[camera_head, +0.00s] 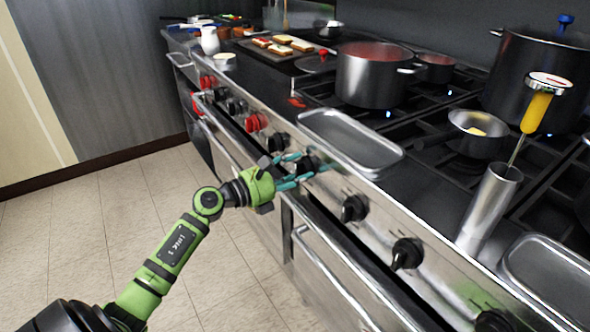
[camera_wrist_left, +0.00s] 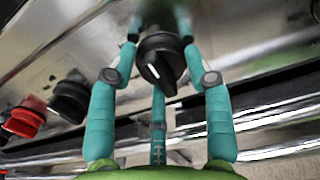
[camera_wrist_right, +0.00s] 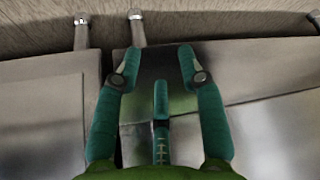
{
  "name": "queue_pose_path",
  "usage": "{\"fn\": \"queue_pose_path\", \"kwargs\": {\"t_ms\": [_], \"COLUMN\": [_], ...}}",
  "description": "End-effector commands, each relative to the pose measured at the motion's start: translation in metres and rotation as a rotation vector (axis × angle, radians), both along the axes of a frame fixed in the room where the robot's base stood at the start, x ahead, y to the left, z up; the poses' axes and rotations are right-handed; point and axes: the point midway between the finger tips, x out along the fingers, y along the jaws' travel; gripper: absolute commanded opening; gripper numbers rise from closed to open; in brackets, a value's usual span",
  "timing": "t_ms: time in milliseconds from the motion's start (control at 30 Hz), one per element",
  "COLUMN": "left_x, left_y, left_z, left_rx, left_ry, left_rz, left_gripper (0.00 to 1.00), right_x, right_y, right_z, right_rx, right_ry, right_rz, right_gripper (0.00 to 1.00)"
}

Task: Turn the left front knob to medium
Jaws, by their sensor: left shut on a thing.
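A row of knobs runs along the steel range front. My left gripper (camera_head: 298,170) is at a black knob (camera_head: 312,164) in the head view, below the empty steel tray. In the left wrist view the knob (camera_wrist_left: 160,60) sits between the fingers of my left gripper (camera_wrist_left: 160,25), which are shut on it. A white pointer line shows on the knob's face, slightly tilted. Which burner it serves cannot be told. My right gripper (camera_wrist_right: 147,58) shows only in its own wrist view, with fingers apart and nothing between them.
More black knobs (camera_head: 355,207) and red knobs (camera_head: 255,122) flank it. Oven handles (camera_head: 330,275) project below. On top stand a steel tray (camera_head: 350,142), a large pot (camera_head: 372,75) and a small pan (camera_head: 478,132). The tiled floor (camera_head: 130,220) is clear.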

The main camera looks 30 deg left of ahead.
Motion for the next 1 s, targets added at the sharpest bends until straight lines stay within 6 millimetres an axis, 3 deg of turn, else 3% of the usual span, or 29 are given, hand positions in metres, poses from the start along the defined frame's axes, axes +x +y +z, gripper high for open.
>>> {"fn": "queue_pose_path", "kwargs": {"t_ms": [33,233,1000], "left_x": [0.001,0.001,0.004], "left_y": [0.000,0.001,0.007], "left_z": [0.008,0.011,0.012], "left_rx": [-0.017,-0.121,-0.777], "left_ry": [-0.007,0.034,0.299], "left_rz": [0.001,0.002,0.005], "left_gripper": [0.18,0.18,0.18], "right_x": [-0.001,-0.006,-0.135], "right_y": [-0.001,-0.004,-0.015], "right_z": [0.002,0.003,0.019], "right_rx": [0.000,-0.002,-0.034], "right_ry": [-0.003,-0.018,0.270], "right_rz": [0.001,0.010,-0.014], "right_gripper": [0.40,0.40,0.40]}}
